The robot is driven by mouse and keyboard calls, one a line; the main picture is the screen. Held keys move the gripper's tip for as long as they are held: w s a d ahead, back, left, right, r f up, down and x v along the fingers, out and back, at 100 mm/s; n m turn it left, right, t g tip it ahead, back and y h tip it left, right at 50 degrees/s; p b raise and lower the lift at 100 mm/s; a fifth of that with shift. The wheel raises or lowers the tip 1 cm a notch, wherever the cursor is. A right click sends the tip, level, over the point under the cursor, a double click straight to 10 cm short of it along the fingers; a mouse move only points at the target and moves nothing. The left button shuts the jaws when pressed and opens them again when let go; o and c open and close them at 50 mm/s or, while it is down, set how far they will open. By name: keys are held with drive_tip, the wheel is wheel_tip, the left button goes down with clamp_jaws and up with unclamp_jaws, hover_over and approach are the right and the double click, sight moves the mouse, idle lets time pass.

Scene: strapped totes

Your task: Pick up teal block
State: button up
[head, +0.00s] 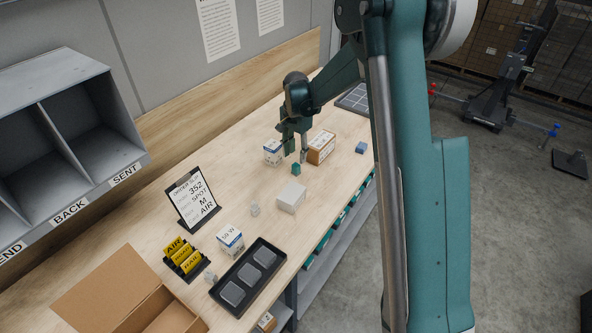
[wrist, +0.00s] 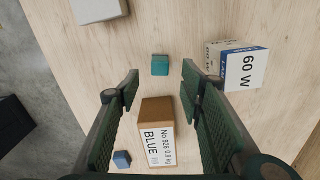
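The teal block (head: 296,169) is a small cube on the wooden table in the head view. In the wrist view the teal block (wrist: 160,65) lies just beyond the fingertips, near the line between them. My gripper (wrist: 160,82) is open with nothing between its fingers. In the head view my gripper (head: 296,150) hangs above the table close to the block, between a white-and-blue box and a brown box.
The brown box (wrist: 156,122) marked BLUE lies below the gap between the fingers. The 60 W box (wrist: 242,69) stands right of the block. A white box (wrist: 98,8), a blue block (wrist: 122,159) and an order sign (head: 193,199) are also around. Bare table surrounds the teal block.

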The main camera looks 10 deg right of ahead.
sight(296, 165)
drive_tip(key=shift+f, duration=0.15)
drive_tip(key=shift+f, duration=1.2)
drive_tip(key=shift+f, duration=0.1)
drive_tip(key=shift+f, duration=2.5)
drive_tip(key=c, duration=1)
